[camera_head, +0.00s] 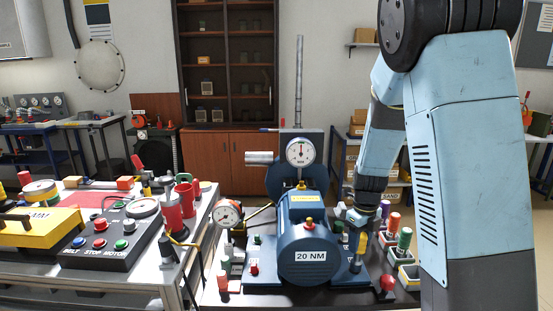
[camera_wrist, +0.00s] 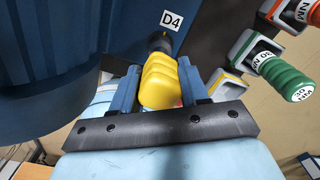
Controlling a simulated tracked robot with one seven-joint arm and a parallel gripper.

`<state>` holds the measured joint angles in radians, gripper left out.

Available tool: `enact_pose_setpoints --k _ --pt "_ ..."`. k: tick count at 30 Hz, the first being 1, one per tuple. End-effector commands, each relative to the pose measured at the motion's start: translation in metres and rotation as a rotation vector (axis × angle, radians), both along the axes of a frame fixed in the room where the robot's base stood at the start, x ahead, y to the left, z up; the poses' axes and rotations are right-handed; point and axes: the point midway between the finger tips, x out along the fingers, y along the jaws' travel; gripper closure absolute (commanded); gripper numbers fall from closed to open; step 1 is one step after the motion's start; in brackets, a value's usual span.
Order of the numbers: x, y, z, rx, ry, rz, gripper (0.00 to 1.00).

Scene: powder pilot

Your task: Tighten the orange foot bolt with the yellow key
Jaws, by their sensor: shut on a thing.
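The yellow key shows its ribbed handle (camera_wrist: 160,88) in the wrist view, between the two blue fingers of my gripper (camera_wrist: 159,76), which is shut on it. Its dark shank runs away from me to a dark end beside a white D4 label (camera_wrist: 171,20). In the head view, the yellow key (camera_head: 362,243) stands at the right side of the blue motor (camera_head: 308,232), and my gripper (camera_head: 361,221) is over it. I cannot make out the orange foot bolt; whether the key's tip sits on a bolt is hidden.
Several keys stand in holders right of the motor, including a green-handled key (camera_head: 404,239), also in the wrist view (camera_wrist: 287,80). A red knob (camera_head: 387,283) is at the motor's front right. A dial gauge (camera_head: 229,213) is to its left. The left bench (camera_head: 172,283) carries a button panel.

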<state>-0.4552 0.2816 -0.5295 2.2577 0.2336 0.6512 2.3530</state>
Motion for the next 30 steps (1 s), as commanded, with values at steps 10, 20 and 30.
enact_pose_setpoints --k 10,20,30 --pt "0.0 -0.001 0.0 0.001 0.001 -0.041 0.51" --pt "0.0 -0.001 0.0 0.0 0.001 -0.038 0.26" --pt "0.0 0.0 0.01 0.001 0.0 -0.036 0.26"
